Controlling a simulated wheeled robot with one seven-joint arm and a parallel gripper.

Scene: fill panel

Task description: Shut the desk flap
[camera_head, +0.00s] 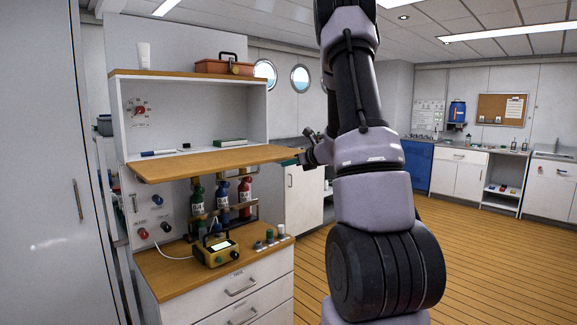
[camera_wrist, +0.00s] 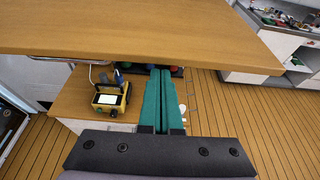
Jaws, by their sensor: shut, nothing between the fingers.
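The desk flap (camera_head: 215,160) is a wooden board standing out level from the white cabinet, above the lower desktop. In the wrist view the flap (camera_wrist: 140,28) fills the top, its edge crossing the picture. My gripper (camera_head: 291,162) is at the right end of the flap, partly hidden by my arm. In the wrist view its two green fingers (camera_wrist: 160,72) are pressed together and empty, with their tips at or just under the flap's edge. I cannot tell whether they touch it.
Below the flap are several gas bottles (camera_head: 221,196), a yellow meter (camera_head: 215,250) and small knobs on the lower desktop (camera_head: 160,277). On the shelf behind the flap lie a marker (camera_head: 160,153) and a green box (camera_head: 230,142). The floor (camera_head: 490,265) at right is clear.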

